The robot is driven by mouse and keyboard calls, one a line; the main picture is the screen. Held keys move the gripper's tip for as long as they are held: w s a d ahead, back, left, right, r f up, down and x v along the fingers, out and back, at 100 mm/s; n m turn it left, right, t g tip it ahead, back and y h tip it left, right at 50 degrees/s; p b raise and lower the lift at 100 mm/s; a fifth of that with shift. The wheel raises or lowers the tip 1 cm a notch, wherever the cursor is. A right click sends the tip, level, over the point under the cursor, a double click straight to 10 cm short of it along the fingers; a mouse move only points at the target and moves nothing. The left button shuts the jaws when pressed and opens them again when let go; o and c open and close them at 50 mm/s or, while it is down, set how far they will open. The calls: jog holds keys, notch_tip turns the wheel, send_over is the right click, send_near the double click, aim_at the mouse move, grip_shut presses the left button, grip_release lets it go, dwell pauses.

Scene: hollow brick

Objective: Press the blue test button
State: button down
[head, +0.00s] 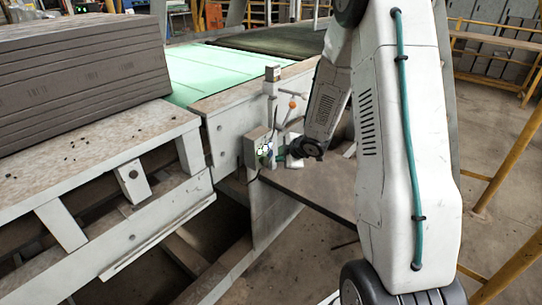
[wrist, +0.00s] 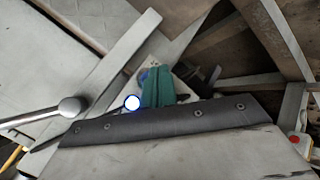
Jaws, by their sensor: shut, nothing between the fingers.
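A grey control box (head: 254,148) is mounted on the side of the machine frame in the head view. Small lights and buttons show on its face, too small to tell apart well. In the wrist view, a round button with a glowing white centre and blue rim (wrist: 132,103) shows just left of my gripper. My gripper (head: 281,156) has teal fingers that are shut and empty, close to the right side of the box face. The fingers also show in the wrist view (wrist: 158,88), covering part of the panel. Whether they touch it I cannot tell.
A lever with an orange ball (head: 292,104) stands above the box. A metal rod with a ball end (wrist: 72,107) lies left of the button in the wrist view. A stack of grey slabs (head: 80,80) sits at left. Yellow railings (head: 505,160) stand at right.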

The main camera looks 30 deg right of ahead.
jog(key=shift+s+d, duration=0.25)
jog(key=shift+s, duration=0.45)
jog(key=shift+s+d, duration=0.3)
jog(key=shift+s, duration=0.45)
jog(key=shift+s+d, duration=0.25)
jog(key=shift+s, duration=0.45)
jog(key=s+d+f+m+g+h, duration=0.2)
jog(key=s+d+f+m+g, duration=0.1)
jog(key=s+m, duration=0.15)
jog(key=s+r+m+g+h, duration=0.2)
jog(key=s+r+m+g, duration=0.25)
jog(key=s+r, duration=0.2)
jog(key=s+a+r+m+y, duration=0.2)
jog(key=s+a+r+m, duration=0.3)
jog(key=s+a+r, duration=1.6)
jog(key=shift+s+a+r+y, duration=0.2)
jog(key=shift+s+a+y, duration=0.25)
jog(key=shift+a, duration=0.3)
